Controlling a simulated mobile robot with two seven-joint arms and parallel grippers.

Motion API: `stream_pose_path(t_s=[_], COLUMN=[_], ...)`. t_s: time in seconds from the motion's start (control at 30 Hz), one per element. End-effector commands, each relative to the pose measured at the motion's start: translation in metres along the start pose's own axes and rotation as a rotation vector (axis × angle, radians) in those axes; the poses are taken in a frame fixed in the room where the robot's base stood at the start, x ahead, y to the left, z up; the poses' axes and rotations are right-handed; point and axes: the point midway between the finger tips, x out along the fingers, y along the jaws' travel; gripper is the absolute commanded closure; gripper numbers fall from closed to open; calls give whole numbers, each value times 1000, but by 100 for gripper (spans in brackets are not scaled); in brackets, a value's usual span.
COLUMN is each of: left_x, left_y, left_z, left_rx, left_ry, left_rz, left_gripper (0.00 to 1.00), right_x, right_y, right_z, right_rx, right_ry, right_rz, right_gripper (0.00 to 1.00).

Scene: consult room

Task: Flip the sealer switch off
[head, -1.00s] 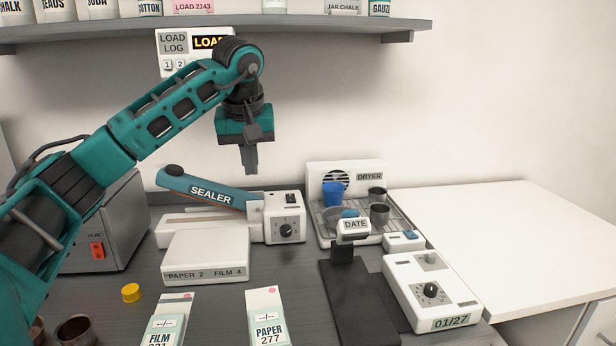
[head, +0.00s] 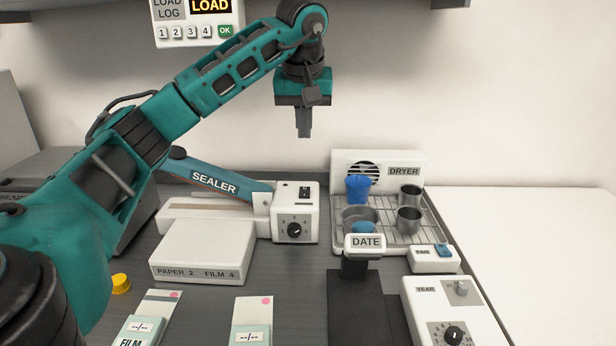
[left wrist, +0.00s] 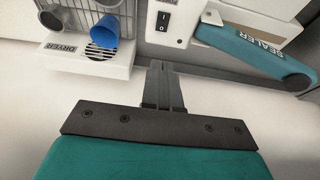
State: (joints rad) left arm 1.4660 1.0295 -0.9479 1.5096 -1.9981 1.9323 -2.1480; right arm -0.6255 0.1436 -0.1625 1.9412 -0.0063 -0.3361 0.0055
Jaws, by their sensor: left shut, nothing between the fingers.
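The sealer (head: 215,182) has a teal lever arm, raised at its left end, and a white control box (head: 308,218) at its right end. A dark rocker switch (head: 304,192) is on top of the box, and a dial (head: 294,230) is on its front. The switch also shows in the left wrist view (left wrist: 163,22), marked with a line and a circle; which side is pressed is hard to tell. My left gripper (head: 304,134) is shut and empty, pointing down, above the switch and apart from it. My right gripper is not in view.
The dryer (head: 405,172) with cups on its rack stands right of the sealer. A DATE stamp (head: 366,242) and a white box (head: 202,252) stand in front. A LOAD LOG panel (head: 197,32) hangs on the wall. The white counter at right is clear.

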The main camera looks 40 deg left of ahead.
Motion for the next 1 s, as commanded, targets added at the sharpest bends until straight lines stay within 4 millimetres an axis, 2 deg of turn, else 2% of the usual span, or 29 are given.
stream_pose_path(t_s=[0.13, 0.23, 0.7, 0.83, 1.0], left_x=[3, 13, 107, 125, 137], left_y=[0, 0, 0, 0, 0], left_z=[0, 0, 2, 6, 8], left_rx=[0, -1, 0, 1, 0], left_ry=[-1, -1, -4, -1, 0], left_rz=[0, -1, -3, -1, 0], left_gripper=[100, 100, 100, 100, 100], right_x=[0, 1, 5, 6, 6], right_y=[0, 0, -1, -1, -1], right_z=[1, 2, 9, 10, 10], right_rx=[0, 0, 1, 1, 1], right_ry=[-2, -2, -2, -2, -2], right_rz=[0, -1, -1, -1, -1], right_gripper=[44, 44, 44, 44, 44])
